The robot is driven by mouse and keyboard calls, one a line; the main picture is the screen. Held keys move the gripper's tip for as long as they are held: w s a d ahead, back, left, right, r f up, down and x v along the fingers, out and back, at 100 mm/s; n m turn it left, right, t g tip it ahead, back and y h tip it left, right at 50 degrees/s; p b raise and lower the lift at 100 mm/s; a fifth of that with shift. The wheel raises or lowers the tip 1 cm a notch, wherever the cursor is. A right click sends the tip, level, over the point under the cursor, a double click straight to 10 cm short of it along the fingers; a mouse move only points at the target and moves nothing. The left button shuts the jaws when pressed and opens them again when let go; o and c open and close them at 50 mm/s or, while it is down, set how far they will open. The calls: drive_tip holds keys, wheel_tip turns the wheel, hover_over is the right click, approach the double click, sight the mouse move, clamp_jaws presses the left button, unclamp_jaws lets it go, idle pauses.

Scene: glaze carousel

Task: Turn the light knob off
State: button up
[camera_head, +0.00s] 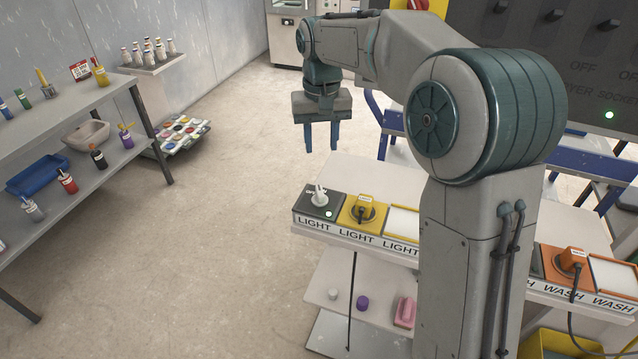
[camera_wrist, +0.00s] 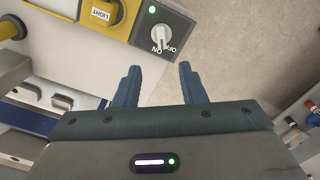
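The light knob (camera_head: 319,196) is a pale grey rotary knob on a dark square panel (camera_head: 304,207) at the left end of the front row marked LIGHT. In the wrist view the knob (camera_wrist: 160,38) has ON and OFF printed beside it, and a green lamp (camera_wrist: 151,9) glows on its panel. I cannot tell surely which word the knob points at. My gripper (camera_head: 321,148) hangs above and behind the panel, apart from the knob. In the wrist view its fingers (camera_wrist: 158,70) are spread with nothing between them, below the knob in the picture.
A yellow plug (camera_head: 364,208) sits in the socket right of the knob. A white-topped square (camera_head: 402,221) follows. An orange WASH plug (camera_head: 571,259) is farther right. Shelves with bottles (camera_head: 97,158) stand at left. A dark panel (camera_head: 560,60) rises at back right.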

sight(320, 191)
wheel_tip(320, 191, down, 14)
drive_tip(key=shift+w+a+r+p, duration=0.1)
drive_tip(key=shift+w+a+p, duration=0.05)
drive_tip(key=shift+p, duration=0.2)
clamp_jaws()
